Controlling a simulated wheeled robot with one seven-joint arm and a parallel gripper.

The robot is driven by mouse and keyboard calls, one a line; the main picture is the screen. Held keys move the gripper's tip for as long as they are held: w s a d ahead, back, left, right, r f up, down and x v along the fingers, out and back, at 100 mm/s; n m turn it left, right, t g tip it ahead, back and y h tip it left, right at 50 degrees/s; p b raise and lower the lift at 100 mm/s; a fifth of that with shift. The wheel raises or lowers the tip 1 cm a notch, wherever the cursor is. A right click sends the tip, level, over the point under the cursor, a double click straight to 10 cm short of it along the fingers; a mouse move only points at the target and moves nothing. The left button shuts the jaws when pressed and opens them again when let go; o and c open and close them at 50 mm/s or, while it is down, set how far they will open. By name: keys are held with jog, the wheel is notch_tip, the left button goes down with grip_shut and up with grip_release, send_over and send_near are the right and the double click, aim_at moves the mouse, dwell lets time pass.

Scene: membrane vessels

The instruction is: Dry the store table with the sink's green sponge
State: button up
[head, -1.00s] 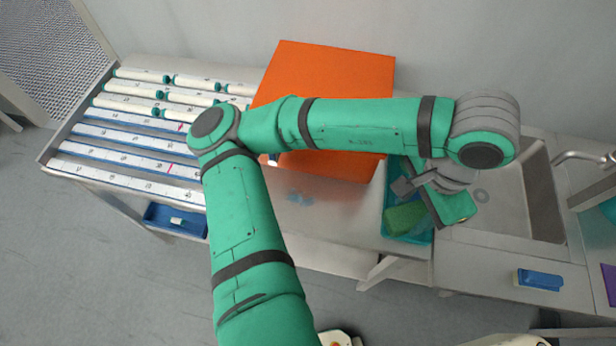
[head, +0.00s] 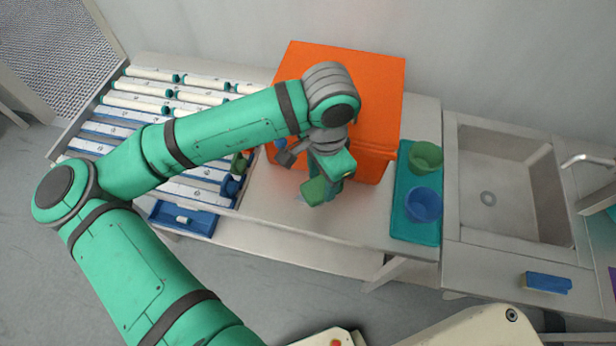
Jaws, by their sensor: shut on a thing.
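My gripper (head: 329,176) is shut on the green sponge (head: 313,191) over the store table (head: 350,222), in front of the orange box. The sponge is low, at or just above the tabletop; I cannot tell whether it touches. A faint bluish wet patch (head: 299,198) shows at the sponge's left edge. The sponge and gripper hide the rest of that spot.
An orange box (head: 372,85) stands at the back of the table. A teal tray (head: 408,232) holds a green cup (head: 426,156) and a blue cup (head: 423,204). The sink (head: 510,190) is at right, with a blue-and-yellow sponge (head: 547,282) on its front edge. A membrane rack (head: 130,120) is at left.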

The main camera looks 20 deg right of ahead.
aim_at(309, 182)
jog(key=shift+w+a+f, duration=0.25)
jog(key=shift+w+a, duration=0.15)
jog(key=shift+a, duration=0.2)
jog(key=shift+w+a+f, duration=0.25)
jog(key=shift+w+a, duration=0.15)
jog(key=shift+a, duration=0.2)
jog(key=shift+f, duration=2.95)
jog(key=shift+f, duration=0.95)
jog(key=shift+w+d, duration=0.1)
